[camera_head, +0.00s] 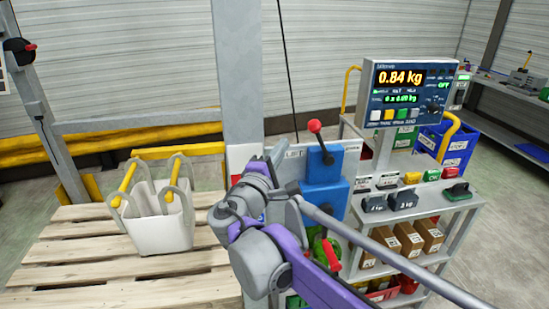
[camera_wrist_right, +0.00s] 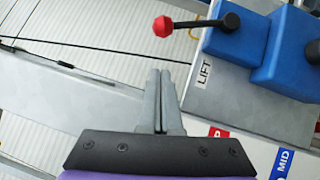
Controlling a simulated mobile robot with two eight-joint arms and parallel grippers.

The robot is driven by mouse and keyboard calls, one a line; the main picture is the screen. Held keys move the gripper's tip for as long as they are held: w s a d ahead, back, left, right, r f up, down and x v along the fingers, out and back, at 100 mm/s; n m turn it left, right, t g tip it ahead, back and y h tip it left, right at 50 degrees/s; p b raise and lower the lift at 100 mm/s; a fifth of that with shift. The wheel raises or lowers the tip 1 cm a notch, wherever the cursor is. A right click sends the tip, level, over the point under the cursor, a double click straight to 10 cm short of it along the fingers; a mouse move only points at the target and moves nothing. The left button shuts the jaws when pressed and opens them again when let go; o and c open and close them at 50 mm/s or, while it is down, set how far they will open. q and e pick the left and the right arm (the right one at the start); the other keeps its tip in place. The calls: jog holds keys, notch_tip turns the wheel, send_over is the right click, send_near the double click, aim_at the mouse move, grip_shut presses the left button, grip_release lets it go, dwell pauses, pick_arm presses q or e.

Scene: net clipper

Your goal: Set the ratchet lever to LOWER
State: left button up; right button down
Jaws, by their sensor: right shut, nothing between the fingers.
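The ratchet lever, a black rod with a red knob (camera_head: 315,126), points up from a blue housing (camera_head: 322,165) on the post in the head view. In the right wrist view its red knob (camera_wrist_right: 163,26) and rod show at the top, near the LIFT label (camera_wrist_right: 204,72). A blue MID label (camera_wrist_right: 285,162) shows lower right; no LOWER label can be read. My right gripper (camera_wrist_right: 160,75) is shut and empty, below the knob in that view and apart from it. In the head view my right arm hides part of the post. My left gripper is not in view.
A scale display (camera_head: 408,90) reading 0.84 kg stands right of the post. A shelf unit (camera_head: 445,206) with boxes and weights is below it. A cable hangs beside the post.

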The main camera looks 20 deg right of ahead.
aim_at(322, 144)
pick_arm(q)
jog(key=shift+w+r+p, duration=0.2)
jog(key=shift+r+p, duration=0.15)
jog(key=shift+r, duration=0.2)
pick_arm(e)
jog(key=w+d+r, duration=0.1)
jog(key=d, duration=0.4)
jog(key=shift+w+d+r, duration=0.15)
jog(key=shift+w+d, duration=0.15)
jog(key=shift+d, duration=0.05)
